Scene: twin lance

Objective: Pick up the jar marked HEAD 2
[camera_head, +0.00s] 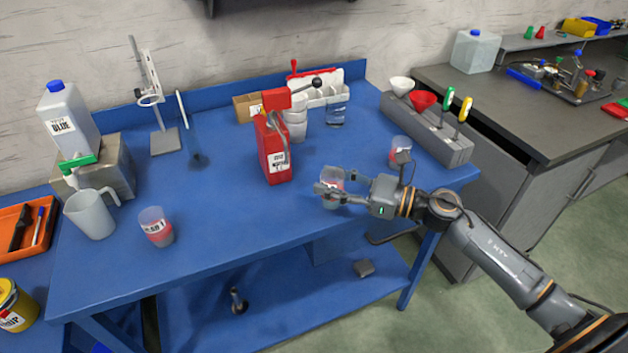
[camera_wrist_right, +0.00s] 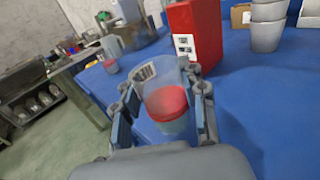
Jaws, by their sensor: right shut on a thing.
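My right gripper (camera_head: 328,192) reaches in from the right and is shut on a clear jar (camera_head: 333,176) with red contents, near the front edge of the blue table. In the right wrist view the fingers (camera_wrist_right: 163,108) lie on both sides of this jar (camera_wrist_right: 160,76), which looks upright. Its label is too small and angled to read. Whether its base touches the table is unclear. A similar jar (camera_head: 156,227) with red contents and a partly legible label stands at the front left. Another labelled jar (camera_head: 401,148) stands to the right, beside the grey rack. My left gripper is not in view.
A red canister (camera_head: 273,150) stands behind the held jar, with stacked pale cups (camera_head: 295,122) beyond. The grey rack (camera_head: 435,130) holds funnels and tools. A grey jug (camera_head: 91,213) stands left. The table's middle front (camera_head: 225,215) is clear.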

